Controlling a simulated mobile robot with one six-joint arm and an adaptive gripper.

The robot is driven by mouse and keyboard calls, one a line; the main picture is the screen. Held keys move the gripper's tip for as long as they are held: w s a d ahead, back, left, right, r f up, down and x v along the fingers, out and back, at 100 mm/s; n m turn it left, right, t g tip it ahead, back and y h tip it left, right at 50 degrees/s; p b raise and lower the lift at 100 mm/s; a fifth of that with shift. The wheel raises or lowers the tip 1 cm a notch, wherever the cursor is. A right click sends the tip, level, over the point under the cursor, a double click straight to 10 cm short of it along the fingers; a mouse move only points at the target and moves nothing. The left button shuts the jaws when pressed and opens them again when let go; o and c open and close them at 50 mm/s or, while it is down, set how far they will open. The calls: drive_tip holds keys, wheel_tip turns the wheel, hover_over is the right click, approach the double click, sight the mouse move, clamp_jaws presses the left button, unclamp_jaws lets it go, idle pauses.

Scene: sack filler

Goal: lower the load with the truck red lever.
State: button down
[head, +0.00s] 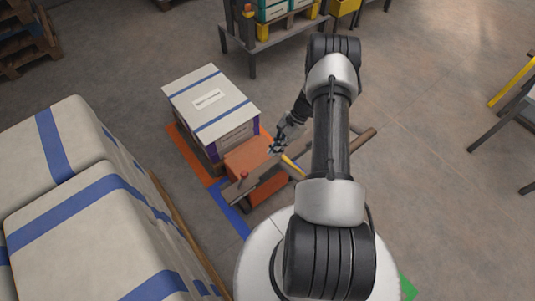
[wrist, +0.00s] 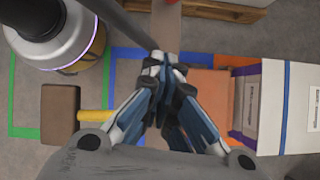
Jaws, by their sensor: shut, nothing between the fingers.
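The truck's red lever shows as a small red knob (head: 244,175) near the left end of a brown bar (head: 234,190) in the head view. In the wrist view a bit of red (wrist: 172,3) shows at the top edge, on the same bar. The truck's orange body (head: 255,157) sits against the load, a white block with blue stripes (head: 210,100). The load also shows in the wrist view (wrist: 291,107). My gripper (head: 274,150) is shut and empty above the truck, to the upper right of the knob. Its closed fingers (wrist: 164,60) cover part of the bar.
Large white sacks with blue stripes (head: 95,235) stand at the left, close to the truck. A blue floor marking (head: 232,218) and an orange one (head: 190,158) lie around the load. A shelf table (head: 275,28) stands at the back. Open floor lies at the right.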

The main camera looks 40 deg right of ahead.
sight(242, 180)
drive_tip(key=b+x, duration=0.2)
drive_tip(key=x, duration=0.7)
drive_tip(key=shift+a, duration=0.1)
drive_tip(key=shift+w+a+r, duration=0.1)
drive_tip(key=shift+a+r, duration=0.2)
drive_tip(key=shift+a, duration=0.25)
drive_tip(key=shift+w+a+r, duration=0.1)
drive_tip(key=shift+a+r, duration=0.25)
drive_tip(key=shift+a, duration=0.2)
drive_tip(key=shift+a+r, duration=0.25)
drive_tip(key=shift+a, duration=0.35)
drive_tip(key=shift+w+r, duration=0.1)
